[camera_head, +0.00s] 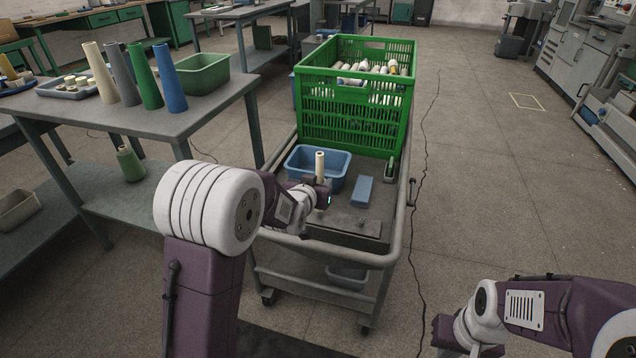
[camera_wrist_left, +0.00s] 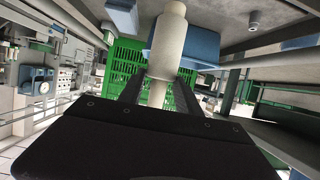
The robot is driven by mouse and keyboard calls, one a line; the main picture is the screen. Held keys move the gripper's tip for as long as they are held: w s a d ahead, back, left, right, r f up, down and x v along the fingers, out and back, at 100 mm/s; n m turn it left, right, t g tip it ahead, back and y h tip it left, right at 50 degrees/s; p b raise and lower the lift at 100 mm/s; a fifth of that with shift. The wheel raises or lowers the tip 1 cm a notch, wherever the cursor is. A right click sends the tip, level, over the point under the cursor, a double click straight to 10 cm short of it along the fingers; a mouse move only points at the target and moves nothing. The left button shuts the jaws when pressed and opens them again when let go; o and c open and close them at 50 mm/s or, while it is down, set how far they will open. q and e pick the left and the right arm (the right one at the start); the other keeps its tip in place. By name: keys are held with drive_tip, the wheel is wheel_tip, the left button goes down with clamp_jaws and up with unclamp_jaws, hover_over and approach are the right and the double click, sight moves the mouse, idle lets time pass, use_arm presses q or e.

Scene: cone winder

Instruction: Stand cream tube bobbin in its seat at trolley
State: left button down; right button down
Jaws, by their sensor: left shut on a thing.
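The cream tube bobbin (camera_head: 320,165) stands about upright in my left gripper (camera_head: 322,187), over the trolley's deck and in front of the blue bin. In the left wrist view the cream tube (camera_wrist_left: 170,45) rises between the two dark fingers of my left gripper (camera_wrist_left: 160,92), which are shut on it. The trolley (camera_head: 333,258) has a grey deck with a small flat fitting (camera_head: 368,228) near its front right. I cannot tell clearly which part is the seat. My right gripper (camera_head: 445,335) is low at the bottom right, away from the trolley; its fingers are not clear.
A green crate (camera_head: 352,115) of bobbins stands at the trolley's back. A table (camera_head: 150,122) with several cones is at left.

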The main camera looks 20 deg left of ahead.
use_arm(q)
drive_tip(key=shift+f+b, duration=0.8)
drive_tip(key=shift+f, duration=0.2)
drive_tip(key=shift+f+b, duration=0.3)
drive_tip(key=shift+f, duration=0.05)
drive_tip(key=shift+f, duration=0.15)
idle(0.3)
drive_tip(key=c, duration=0.8)
unclamp_jaws()
drive_tip(key=shift+o, duration=0.2)
